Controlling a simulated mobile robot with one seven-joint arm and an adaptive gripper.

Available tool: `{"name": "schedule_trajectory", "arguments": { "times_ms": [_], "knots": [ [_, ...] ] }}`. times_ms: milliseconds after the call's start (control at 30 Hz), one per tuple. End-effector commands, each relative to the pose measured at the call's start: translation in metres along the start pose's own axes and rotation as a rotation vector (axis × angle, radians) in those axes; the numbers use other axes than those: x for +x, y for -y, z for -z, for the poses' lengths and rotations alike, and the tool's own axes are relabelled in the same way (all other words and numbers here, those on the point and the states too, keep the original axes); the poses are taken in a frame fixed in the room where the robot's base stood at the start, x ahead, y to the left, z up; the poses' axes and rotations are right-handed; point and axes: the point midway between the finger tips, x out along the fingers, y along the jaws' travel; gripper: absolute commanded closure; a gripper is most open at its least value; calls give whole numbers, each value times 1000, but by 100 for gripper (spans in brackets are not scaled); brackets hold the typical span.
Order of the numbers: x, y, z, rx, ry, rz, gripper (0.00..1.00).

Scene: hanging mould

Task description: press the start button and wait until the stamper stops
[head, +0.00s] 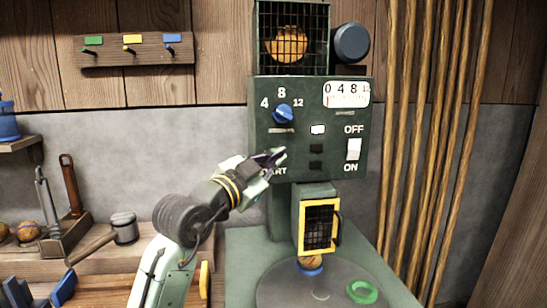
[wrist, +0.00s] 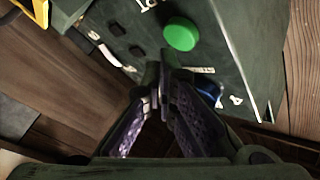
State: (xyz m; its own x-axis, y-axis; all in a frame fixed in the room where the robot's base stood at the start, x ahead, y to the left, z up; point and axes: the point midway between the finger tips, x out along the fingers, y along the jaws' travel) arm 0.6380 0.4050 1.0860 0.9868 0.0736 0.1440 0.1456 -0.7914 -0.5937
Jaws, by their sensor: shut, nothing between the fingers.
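The stamper's dark green panel (head: 335,168) faces me in the head view. My gripper (head: 279,156) is shut and empty in front of its lower left part, partly covering the START lettering. In the wrist view, a round green button (wrist: 181,34) sits on the panel just beyond my closed fingertips (wrist: 165,62); I cannot tell whether they touch the panel. The button is hidden in the head view. A blue knob (head: 283,113) sits by the numbers 4, 8, 12. A white OFF/ON switch (head: 353,149) is on the right. A white-faced 0-to-12 gauge (head: 347,94) is above it.
Wooden poles (head: 428,150) stand at the right. A mallet (head: 124,228) and tool box (head: 66,240) are at the left.

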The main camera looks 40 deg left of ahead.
Motion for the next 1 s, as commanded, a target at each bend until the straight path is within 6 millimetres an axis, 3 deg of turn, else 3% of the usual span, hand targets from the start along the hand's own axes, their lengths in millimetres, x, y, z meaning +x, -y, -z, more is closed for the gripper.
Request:
{"name": "schedule_trajectory", "arguments": {
  "times_ms": [1000],
  "knots": [
    [7,5,-5,0,0,0,100]
  ]
}}
